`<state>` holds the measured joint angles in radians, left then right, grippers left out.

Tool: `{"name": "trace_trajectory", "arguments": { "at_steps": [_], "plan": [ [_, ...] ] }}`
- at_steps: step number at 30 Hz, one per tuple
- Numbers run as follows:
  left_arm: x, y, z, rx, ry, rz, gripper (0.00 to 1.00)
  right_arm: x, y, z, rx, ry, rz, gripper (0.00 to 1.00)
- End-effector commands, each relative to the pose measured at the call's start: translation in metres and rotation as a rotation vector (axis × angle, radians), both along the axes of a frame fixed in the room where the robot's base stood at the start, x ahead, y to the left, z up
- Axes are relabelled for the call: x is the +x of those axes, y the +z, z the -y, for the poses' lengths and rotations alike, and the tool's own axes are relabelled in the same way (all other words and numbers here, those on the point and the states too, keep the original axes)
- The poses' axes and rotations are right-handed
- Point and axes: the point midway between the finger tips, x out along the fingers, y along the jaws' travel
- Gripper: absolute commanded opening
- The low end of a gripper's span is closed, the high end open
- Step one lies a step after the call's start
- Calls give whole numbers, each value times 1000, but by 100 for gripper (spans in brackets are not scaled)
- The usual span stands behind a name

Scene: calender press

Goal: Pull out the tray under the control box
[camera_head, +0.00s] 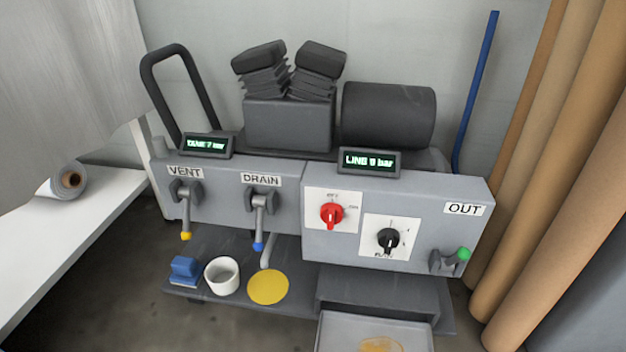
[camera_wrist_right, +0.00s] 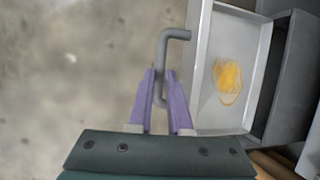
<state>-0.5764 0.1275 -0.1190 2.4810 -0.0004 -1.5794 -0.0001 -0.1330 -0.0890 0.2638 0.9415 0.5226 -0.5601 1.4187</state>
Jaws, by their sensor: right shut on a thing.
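The grey metal tray (camera_head: 338,335) sticks out at the front from a dark housing (camera_head: 375,290) under the right control box (camera_head: 466,232). A yellow-orange stain (camera_head: 382,345) lies on its floor. In the right wrist view the tray (camera_wrist_right: 222,45) stands out of the housing (camera_wrist_right: 292,85), with the same stain in it. A bent grey bar handle (camera_wrist_right: 176,35) is at the tray's outer side. My right gripper (camera_wrist_right: 160,76), with purple fingers, is shut on this handle. The head view shows neither gripper, and the tray's front is cut off there.
A lower shelf (camera_head: 215,250) holds a blue block (camera_head: 185,271), a white cup (camera_head: 222,276) and a yellow disc (camera_head: 268,287) left of the tray. Tan rolls (camera_head: 545,165) stand close on the right. A white table (camera_head: 70,225) is at left. Bare floor lies in front.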

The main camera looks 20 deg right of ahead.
Motion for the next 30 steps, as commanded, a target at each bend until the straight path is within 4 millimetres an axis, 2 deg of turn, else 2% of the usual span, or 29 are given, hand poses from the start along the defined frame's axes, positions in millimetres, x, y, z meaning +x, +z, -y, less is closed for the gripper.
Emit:
{"name": "trace_trajectory", "arguments": {
  "at_steps": [6,16,17,24,30],
  "plan": [
    [-2,4,0,-1,0,-7,50,-13,0,-8,6,1,-2,0],
    [-2,4,3,-13,6,-7,50,-13,-1,-8,5,1,-2,0],
    [-2,4,4,-13,7,-7,50,-14,-1,-8,5,1,-2,20],
    [-2,4,4,-13,6,-7,50,-13,-1,-8,4,1,-2,47],
    [-2,4,3,-11,6,-7,50,-13,-1,-7,4,1,-2,47]
  ]
}}
